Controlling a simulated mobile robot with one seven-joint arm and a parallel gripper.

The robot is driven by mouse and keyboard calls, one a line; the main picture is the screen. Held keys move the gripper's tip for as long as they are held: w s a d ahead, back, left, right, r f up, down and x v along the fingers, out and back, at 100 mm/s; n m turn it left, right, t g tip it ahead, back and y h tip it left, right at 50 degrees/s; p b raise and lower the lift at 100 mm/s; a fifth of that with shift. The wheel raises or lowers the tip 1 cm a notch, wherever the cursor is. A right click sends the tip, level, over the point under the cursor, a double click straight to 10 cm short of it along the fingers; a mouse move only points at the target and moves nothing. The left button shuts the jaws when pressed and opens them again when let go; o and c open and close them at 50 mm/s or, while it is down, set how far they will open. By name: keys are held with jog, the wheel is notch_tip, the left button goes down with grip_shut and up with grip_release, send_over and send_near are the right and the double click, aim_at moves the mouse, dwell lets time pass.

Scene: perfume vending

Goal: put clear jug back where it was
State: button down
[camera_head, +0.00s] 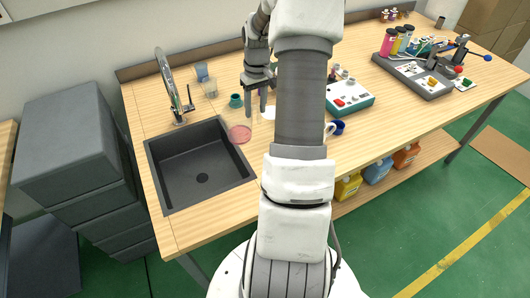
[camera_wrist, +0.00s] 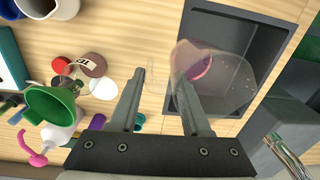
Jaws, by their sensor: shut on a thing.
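The clear jug (camera_head: 240,132) with a little pink liquid at its bottom is at the right edge of the sink in the head view. In the wrist view the clear jug (camera_wrist: 228,82) lies right of the fingers and overlaps the sink's edge. My gripper (camera_head: 256,106) points down beside the jug. In the wrist view my gripper (camera_wrist: 160,88) has its fingers apart, with a faint clear part, seemingly the handle, between them. It is shut on the jug. Whether the jug touches the counter cannot be told.
The dark sink (camera_head: 201,168) with its faucet (camera_head: 178,100) lies at left. A teal object (camera_head: 236,101) and a clear glass (camera_head: 210,89) stand behind the jug. A boxy device (camera_head: 350,96) stands right of my arm. A green funnel (camera_wrist: 50,106) shows in the wrist view.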

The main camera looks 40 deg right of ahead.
jog(key=s+d, duration=0.4)
jog(key=d, duration=0.3)
notch_tip(320, 180, down, 10)
jog(key=shift+m, duration=0.3)
jog(key=shift+s+d, duration=0.1)
jog(key=shift+f, duration=0.15)
jog(key=shift+c, duration=1.8)
grip_release()
jog(key=shift+r, duration=0.2)
